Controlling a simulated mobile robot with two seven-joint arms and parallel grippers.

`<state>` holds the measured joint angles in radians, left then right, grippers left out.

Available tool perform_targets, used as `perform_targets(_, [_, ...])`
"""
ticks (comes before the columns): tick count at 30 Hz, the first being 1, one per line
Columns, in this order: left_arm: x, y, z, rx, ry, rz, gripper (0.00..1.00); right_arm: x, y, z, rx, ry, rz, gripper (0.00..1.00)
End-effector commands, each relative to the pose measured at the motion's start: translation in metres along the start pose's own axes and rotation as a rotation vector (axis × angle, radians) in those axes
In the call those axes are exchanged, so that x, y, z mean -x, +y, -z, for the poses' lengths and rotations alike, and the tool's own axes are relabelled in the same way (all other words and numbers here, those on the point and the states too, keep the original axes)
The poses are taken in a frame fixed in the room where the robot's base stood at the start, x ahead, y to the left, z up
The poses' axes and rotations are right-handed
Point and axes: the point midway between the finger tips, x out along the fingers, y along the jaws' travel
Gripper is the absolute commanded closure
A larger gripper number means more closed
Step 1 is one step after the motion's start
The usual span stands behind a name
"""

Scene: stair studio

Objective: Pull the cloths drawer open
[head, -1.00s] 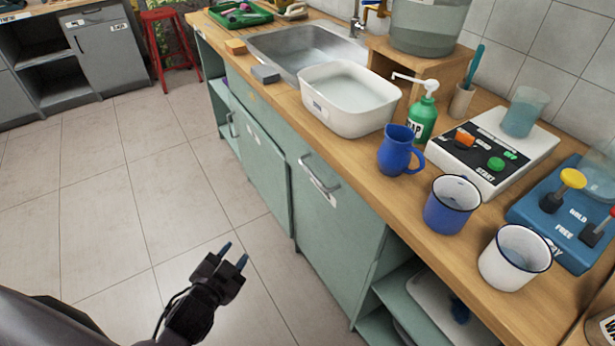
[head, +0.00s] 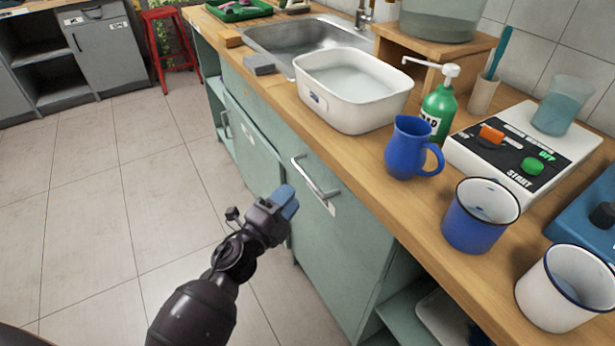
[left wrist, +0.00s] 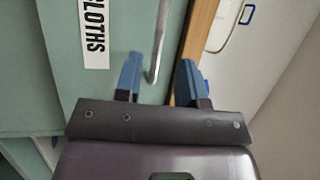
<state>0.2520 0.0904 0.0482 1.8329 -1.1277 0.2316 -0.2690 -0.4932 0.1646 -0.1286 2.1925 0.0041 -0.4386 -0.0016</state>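The cloths drawer is a pale green front (head: 325,245) under the wooden counter, and it looks shut. It has a metal bar handle (head: 314,181) near its top. The handle (left wrist: 159,40) and the "CLOTHS" label (left wrist: 94,35) also show in the left wrist view. My left gripper (head: 286,198) is just left of the handle in the head view. In the left wrist view the left gripper (left wrist: 158,80) is open, with the handle's near end appearing between its two blue fingertips. I cannot tell whether they touch it. My right gripper is not in view.
The counter (head: 415,205) above holds a white basin (head: 350,112), a blue jug (head: 408,150), a blue mug (head: 478,222), a white mug (head: 560,290) and a green soap bottle (head: 438,108). An open shelf (head: 410,300) lies right of the drawer.

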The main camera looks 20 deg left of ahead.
Motion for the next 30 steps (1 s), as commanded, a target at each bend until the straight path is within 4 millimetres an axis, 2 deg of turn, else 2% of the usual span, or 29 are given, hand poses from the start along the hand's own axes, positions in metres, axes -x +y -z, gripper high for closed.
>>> perform_targets(6, [-0.037, 0.000, 0.000, 0.000, 0.000, 0.000, 0.64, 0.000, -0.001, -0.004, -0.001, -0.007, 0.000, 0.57])
perform_targets(13, [-0.064, 0.001, 0.000, 0.001, -0.001, -0.001, 0.64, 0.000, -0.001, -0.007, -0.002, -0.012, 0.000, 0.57])
perform_targets(18, [-0.072, 0.001, -0.001, 0.003, -0.002, -0.002, 0.64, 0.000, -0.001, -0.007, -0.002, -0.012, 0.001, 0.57])
perform_targets(27, [-0.073, 0.001, -0.001, 0.003, -0.002, -0.002, 0.64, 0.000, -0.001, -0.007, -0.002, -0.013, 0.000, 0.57])
perform_targets(30, [-0.073, 0.001, -0.001, 0.003, -0.002, -0.002, 0.79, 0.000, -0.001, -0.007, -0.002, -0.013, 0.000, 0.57])
